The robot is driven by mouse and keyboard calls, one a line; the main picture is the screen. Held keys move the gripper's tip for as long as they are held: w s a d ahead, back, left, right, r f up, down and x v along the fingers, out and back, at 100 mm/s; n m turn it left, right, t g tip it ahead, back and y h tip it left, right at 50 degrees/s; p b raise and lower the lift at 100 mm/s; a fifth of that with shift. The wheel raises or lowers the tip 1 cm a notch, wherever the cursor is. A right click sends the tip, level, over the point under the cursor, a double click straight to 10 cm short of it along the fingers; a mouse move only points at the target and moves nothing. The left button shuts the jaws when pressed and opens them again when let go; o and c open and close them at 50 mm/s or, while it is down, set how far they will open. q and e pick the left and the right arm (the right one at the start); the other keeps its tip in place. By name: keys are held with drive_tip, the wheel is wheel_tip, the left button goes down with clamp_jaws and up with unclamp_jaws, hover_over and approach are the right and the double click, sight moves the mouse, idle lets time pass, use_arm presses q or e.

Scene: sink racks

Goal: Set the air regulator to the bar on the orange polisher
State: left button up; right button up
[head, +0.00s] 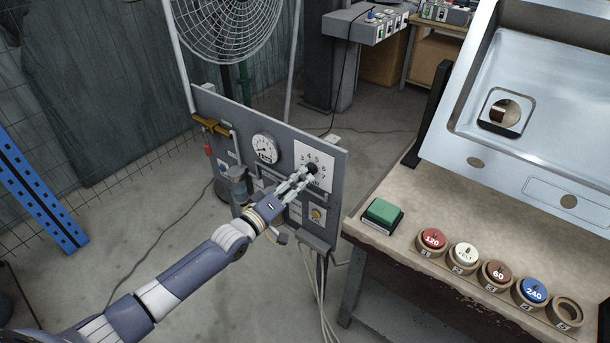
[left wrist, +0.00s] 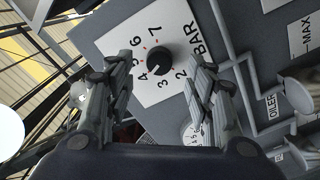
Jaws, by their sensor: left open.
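The air regulator's black knob (head: 312,169) sits on a white scale plate (head: 327,160) on the grey panel. In the left wrist view the knob (left wrist: 158,60) shows with numbers 2 to 7 and the word BAR around it; I cannot read its pointer setting surely. My left gripper (head: 305,175) is at the knob. Its fingers (left wrist: 160,72) are open, one on each side of the knob in the picture; contact cannot be told. A round pressure gauge (head: 265,148) is left of the scale plate. I cannot make out an orange polisher. My right gripper is out of view.
A workbench (head: 395,258) stands right of the panel with a green block (head: 383,212), several numbered discs in rings, including a red one (head: 432,239), and a steel sink (head: 480,150). A caged fan (head: 225,25) stands behind the panel. Hoses hang below it.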

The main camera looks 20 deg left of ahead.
sight(309, 172)
use_arm(q)
drive_tip(key=shift+x, duration=1.25)
drive_tip(key=shift+w+d, duration=0.25)
drive_tip(key=shift+w, duration=0.45)
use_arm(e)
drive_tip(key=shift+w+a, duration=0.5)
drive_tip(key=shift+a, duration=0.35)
use_arm(q)
drive_tip(key=c, duration=0.9)
drive_tip(key=shift+c, duration=0.9)
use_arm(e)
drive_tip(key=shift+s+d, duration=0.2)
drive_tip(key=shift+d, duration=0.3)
